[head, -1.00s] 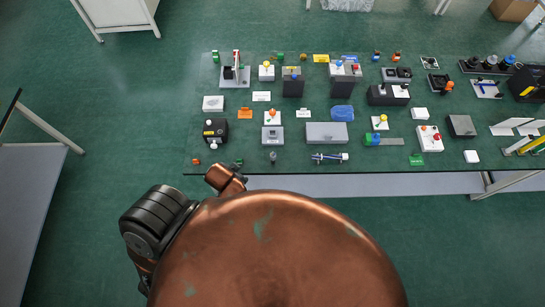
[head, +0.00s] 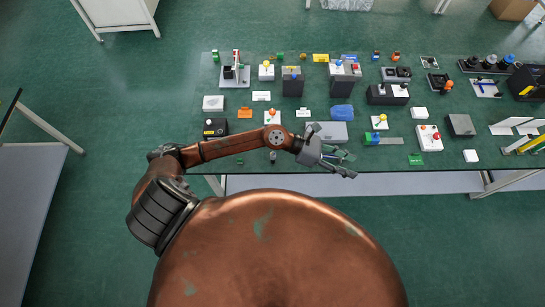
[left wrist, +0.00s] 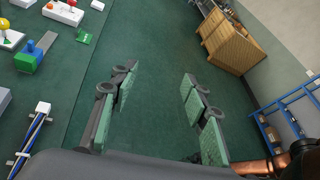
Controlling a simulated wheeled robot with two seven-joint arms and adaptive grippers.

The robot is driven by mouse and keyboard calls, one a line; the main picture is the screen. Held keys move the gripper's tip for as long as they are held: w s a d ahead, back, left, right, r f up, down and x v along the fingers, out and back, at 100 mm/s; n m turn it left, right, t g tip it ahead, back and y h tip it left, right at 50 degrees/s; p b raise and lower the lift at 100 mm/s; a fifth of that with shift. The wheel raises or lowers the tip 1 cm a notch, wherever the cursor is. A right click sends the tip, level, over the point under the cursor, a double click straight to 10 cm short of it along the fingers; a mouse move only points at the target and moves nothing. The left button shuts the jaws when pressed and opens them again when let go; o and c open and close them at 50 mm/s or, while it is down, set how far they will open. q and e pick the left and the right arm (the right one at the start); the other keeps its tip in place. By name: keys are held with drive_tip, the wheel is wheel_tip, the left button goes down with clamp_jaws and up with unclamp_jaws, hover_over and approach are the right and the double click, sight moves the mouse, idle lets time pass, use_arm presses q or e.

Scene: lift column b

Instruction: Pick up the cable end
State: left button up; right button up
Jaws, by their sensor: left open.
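The blue cable (left wrist: 34,137) with white clips lies on the green table at the left of the left wrist view. I cannot tell which part of it is the cable end. In the head view my gripper and hand cover the place where it lies. My left gripper (head: 350,165) reaches over the table's front edge, above and close to the cable. In the left wrist view the fingers of my left gripper (left wrist: 158,82) are spread apart with nothing between them, only floor behind. The cable is left of both fingers. My right gripper is not in view.
The green table (head: 460,140) holds several small devices. A grey box (head: 332,131) is just behind my gripper. A blue and green block (head: 372,139) and a green card (head: 416,159) are to its right. The floor in front is clear.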

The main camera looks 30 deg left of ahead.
use_arm(q)
drive_tip(key=s+a+f+m+g+y, duration=0.2)
drive_tip(key=a+f+m+y, duration=0.15)
drive_tip(key=f, duration=0.35)
drive_tip(key=m+g+y, duration=0.2)
drive_tip(key=m+y, duration=0.4)
drive_tip(key=y, duration=0.4)
approach(273, 154)
drive_tip(key=f, duration=0.1)
drive_tip(key=d+f, duration=0.1)
drive_tip(key=f, duration=0.3)
drive_tip(key=shift+w+d+f, duration=0.1)
drive_tip(key=shift+d+f, duration=0.1)
drive_tip(key=shift+d, duration=0.1)
drive_tip(key=shift+a+f, duration=0.2)
drive_tip(key=shift+f, duration=0.35)
drive_tip(key=shift+a+f, duration=0.2)
drive_tip(key=shift+f, duration=0.4)
drive_tip(key=f, duration=0.1)
drive_tip(key=f+p, duration=0.1)
drive_tip(key=f, duration=0.2)
drive_tip(key=shift+a+f+p, duration=0.1)
drive_tip(key=shift+a+p, duration=0.25)
drive_tip(key=shift+f, duration=0.6)
drive_tip(key=shift+c, duration=0.4)
clamp_jaws()
